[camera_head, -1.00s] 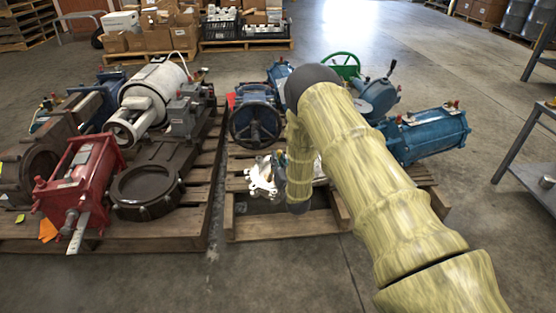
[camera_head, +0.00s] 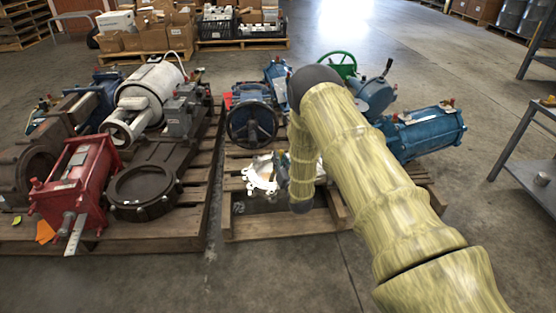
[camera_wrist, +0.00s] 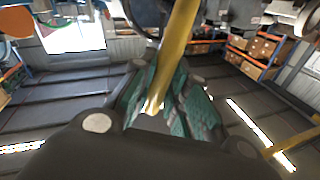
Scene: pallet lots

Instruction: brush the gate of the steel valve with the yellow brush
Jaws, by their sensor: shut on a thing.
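The steel valve (camera_head: 261,176) is a bright silvery piece low on the middle pallet, left of my forearm in the head view; my arm hides part of it. In the wrist view my gripper (camera_wrist: 165,103) has its green-padded fingers shut on the yellow brush (camera_wrist: 177,50). The brush's handle runs up and away from the fingers. Its bristle end cannot be made out. In the head view the gripper and brush are mostly hidden behind my arm, close to the steel valve. I cannot tell whether the brush touches the gate.
Blue valves stand behind and right of my arm, one a large blue cylinder (camera_head: 428,133). A left pallet (camera_head: 150,236) holds a red actuator (camera_head: 78,185) and a dark ring flange (camera_head: 145,192). A grey metal table (camera_head: 535,165) stands at right. Front floor is clear.

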